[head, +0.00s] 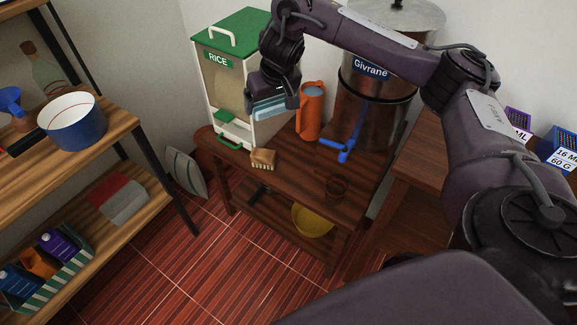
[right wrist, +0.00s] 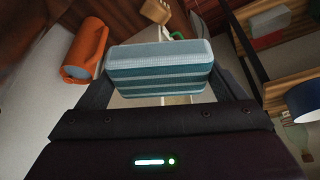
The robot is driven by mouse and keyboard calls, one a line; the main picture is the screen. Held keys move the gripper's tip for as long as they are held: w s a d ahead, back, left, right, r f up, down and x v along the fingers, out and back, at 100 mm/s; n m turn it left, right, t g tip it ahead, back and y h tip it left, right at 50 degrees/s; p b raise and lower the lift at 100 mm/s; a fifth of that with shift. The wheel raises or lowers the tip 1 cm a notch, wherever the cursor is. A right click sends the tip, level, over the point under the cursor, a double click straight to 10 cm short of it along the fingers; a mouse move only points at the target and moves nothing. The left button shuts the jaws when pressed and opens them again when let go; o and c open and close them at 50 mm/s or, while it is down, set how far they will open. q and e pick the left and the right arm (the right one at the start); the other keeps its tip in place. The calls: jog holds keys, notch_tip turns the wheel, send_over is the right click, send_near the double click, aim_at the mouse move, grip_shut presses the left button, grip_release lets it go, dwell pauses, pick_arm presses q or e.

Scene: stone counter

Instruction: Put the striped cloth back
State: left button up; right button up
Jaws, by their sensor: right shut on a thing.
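The striped cloth (head: 268,107) is a folded block with light blue and dark teal bands. My right gripper (head: 272,101) is shut on it and holds it in the air above the wooden stand, in front of the rice dispenser (head: 225,85). In the right wrist view the cloth (right wrist: 160,70) sits between the two fingers of the gripper (right wrist: 160,85). My left gripper is not in view.
A yellow bowl (head: 312,221) is below. Left shelves hold a blue pot (head: 75,130) and folded red and grey cloths (head: 122,205).

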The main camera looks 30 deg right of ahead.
jog(key=w+d+f+m+h+b, duration=0.1)
jog(key=d+f+m+b, duration=0.15)
jog(key=d+f, duration=0.45)
pick_arm(q)
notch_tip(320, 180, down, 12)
jog(key=b, duration=0.9)
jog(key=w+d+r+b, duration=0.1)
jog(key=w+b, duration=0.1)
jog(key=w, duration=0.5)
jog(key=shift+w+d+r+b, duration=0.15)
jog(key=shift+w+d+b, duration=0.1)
jog(key=shift+b, duration=0.1)
pick_arm(e)
notch_tip(320, 180, down, 20)
jog(key=shift+w+d+m, duration=0.2)
jog(key=shift+w+m, duration=0.1)
jog(key=shift+m, duration=0.15)
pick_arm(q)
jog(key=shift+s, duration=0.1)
pick_arm(e)
jog(key=shift+f, duration=0.6)
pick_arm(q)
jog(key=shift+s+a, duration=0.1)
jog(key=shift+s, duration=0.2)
pick_arm(e)
jog(key=o, duration=0.7)
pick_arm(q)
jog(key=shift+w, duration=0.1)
pick_arm(e)
jog(key=shift+r, duration=0.15)
